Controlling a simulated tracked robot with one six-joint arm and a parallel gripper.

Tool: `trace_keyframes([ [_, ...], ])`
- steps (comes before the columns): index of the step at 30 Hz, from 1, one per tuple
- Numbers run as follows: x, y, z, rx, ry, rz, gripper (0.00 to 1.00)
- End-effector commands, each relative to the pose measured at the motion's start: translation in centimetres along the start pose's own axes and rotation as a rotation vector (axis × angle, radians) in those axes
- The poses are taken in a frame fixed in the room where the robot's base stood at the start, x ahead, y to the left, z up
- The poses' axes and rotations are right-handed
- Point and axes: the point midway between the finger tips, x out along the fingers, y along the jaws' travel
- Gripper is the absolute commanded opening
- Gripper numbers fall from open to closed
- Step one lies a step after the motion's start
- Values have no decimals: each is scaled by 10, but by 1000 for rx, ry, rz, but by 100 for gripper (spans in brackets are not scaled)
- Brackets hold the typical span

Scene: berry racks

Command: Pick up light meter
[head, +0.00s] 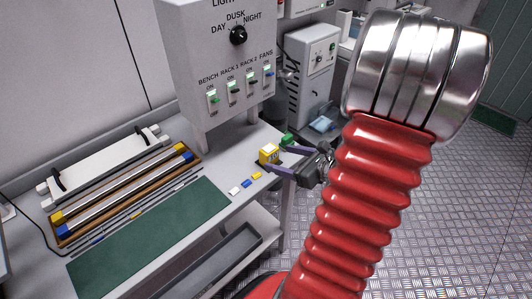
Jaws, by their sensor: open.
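A small yellow block-shaped device with a pale patch on its face (268,154), which looks like the light meter, stands upright near the right end of the grey bench. My gripper (275,160) comes in from the right with its two purple-grey fingers spread. The fingertips are close to the yellow device, one on its far side and one on its near side. I cannot tell whether either finger touches it. My red bellows-covered arm fills the right of the head view.
A small green object (287,139) sits just behind the fingers. White, blue and yellow pieces (246,184) lie in front, beside a green mat (150,235). A grey control box (226,60) on legs stands behind. Tubes lie in a wooden tray (128,200) at left.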

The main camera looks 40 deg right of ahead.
Motion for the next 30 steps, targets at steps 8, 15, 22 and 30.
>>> trace_keyframes([
  [8, -7, -17, -10, 68, -15, -57, 67],
  [15, -5, -17, -10, 66, -14, -54, 67],
  [22, 14, -17, -10, 66, -13, -50, 67],
  [30, 47, -18, -9, 65, -12, -49, 67],
])
